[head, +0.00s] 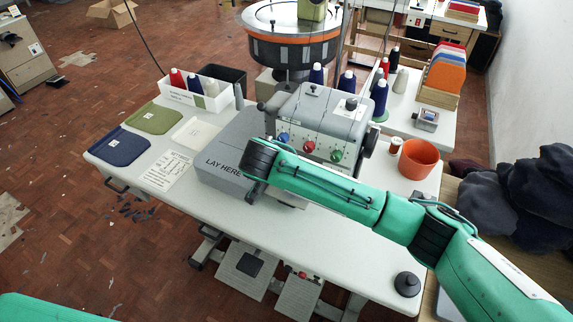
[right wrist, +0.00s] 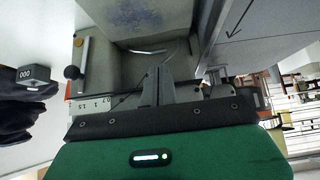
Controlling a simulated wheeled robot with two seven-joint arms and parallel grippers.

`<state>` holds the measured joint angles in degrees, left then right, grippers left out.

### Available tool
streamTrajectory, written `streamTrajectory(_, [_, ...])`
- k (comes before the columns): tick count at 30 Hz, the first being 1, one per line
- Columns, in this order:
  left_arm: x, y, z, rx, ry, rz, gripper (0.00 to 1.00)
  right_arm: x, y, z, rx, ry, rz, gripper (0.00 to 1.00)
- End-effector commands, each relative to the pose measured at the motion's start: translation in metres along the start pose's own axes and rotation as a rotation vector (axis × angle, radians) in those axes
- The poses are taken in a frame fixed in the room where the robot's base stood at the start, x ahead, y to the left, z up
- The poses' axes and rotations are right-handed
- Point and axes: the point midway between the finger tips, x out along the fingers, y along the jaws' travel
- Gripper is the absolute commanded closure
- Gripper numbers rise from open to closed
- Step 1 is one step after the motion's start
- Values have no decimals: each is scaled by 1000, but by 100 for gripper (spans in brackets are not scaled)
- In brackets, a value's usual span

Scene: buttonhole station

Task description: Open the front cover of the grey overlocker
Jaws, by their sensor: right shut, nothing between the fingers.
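The grey overlocker (head: 318,112) stands on the white table with red, green and blue dials on its face. My right forearm crosses in front of its lower front, so the front cover is mostly hidden in the head view. My right gripper (head: 250,192) is at the overlocker's lower left, beside the grey "LAY HERE" block (head: 218,163). In the right wrist view the fingers (right wrist: 160,85) are shut and empty, close to grey machine surfaces. A small black knob (right wrist: 72,72) shows left of them. I cannot tell whether the cover is open. My left gripper is out of view.
An orange cup (head: 418,158) and thread cones (head: 379,98) stand right of and behind the machine. Green and blue pieces (head: 120,147) and a white bin (head: 200,96) lie on the left. The front right tabletop is mostly clear around a black round item (head: 407,284).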

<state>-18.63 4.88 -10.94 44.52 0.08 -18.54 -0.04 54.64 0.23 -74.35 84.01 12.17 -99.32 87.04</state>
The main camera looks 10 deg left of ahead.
Motion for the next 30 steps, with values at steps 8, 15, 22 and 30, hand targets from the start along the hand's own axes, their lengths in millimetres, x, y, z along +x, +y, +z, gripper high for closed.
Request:
streamTrajectory(8, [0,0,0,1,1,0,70,0,0,0,0,0,0,100])
streamTrajectory(15, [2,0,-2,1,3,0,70,-14,-1,1,-1,-1,-3,100])
streamTrajectory(22, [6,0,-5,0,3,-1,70,-66,-2,2,0,-2,-7,100])
streamTrajectory(30, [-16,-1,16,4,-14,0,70,-123,0,-5,-1,0,1,100])
